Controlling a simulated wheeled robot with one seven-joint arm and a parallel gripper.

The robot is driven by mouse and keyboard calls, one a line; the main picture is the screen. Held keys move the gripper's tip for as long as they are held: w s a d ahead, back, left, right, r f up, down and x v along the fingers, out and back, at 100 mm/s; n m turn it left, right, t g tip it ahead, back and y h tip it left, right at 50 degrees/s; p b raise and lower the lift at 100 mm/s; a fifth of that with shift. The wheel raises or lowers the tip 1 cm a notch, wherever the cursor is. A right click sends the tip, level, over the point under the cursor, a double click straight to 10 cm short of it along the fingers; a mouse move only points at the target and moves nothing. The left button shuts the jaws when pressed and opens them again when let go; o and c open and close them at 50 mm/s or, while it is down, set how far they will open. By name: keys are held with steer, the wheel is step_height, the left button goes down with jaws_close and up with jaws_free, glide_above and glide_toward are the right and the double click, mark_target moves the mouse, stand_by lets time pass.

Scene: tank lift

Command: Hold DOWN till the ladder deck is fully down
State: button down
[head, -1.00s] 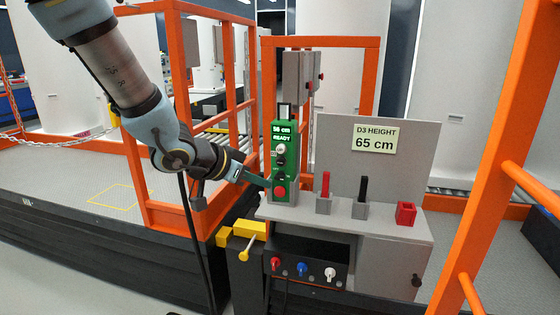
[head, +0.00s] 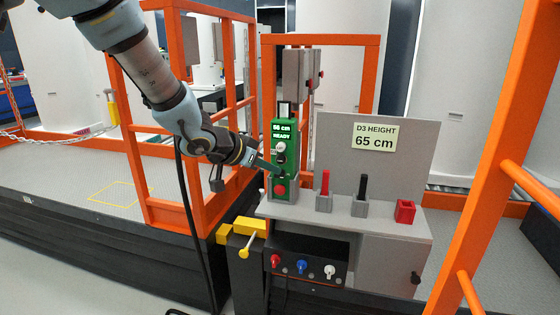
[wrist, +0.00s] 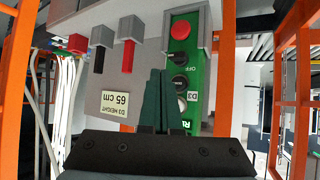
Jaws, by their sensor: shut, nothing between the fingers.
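The green control box (head: 284,160) stands upright on the grey bench, with a small lit display (head: 282,130) reading READY under a cm figure too small to read surely. Below it are a white-topped control, a black button and a red button (head: 280,189). My gripper (head: 268,167) is shut and empty at the box's front, at the black button's height (wrist: 180,83). Contact is not clear. A grey deck (head: 75,190) with dark sides lies at left; I cannot tell whether it is the ladder deck.
A sign (head: 375,136) reading D3 HEIGHT 65 cm is on the grey panel. Red and black levers and a red socket (head: 405,211) stand on the bench (head: 340,222). Orange rails (head: 520,130) flank the bench. A yellow fitting (head: 250,227) juts out at its left.

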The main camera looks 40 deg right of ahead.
mark_target(281, 160)
steer(key=shift+w+d+p, duration=0.55)
steer(key=shift+w+d, duration=0.15)
steer(key=shift+d, duration=0.35)
stand_by(1.4)
steer(key=shift+w+d+p, duration=0.2)
steer(key=shift+d+p, duration=0.15)
steer(key=shift+p, duration=0.05)
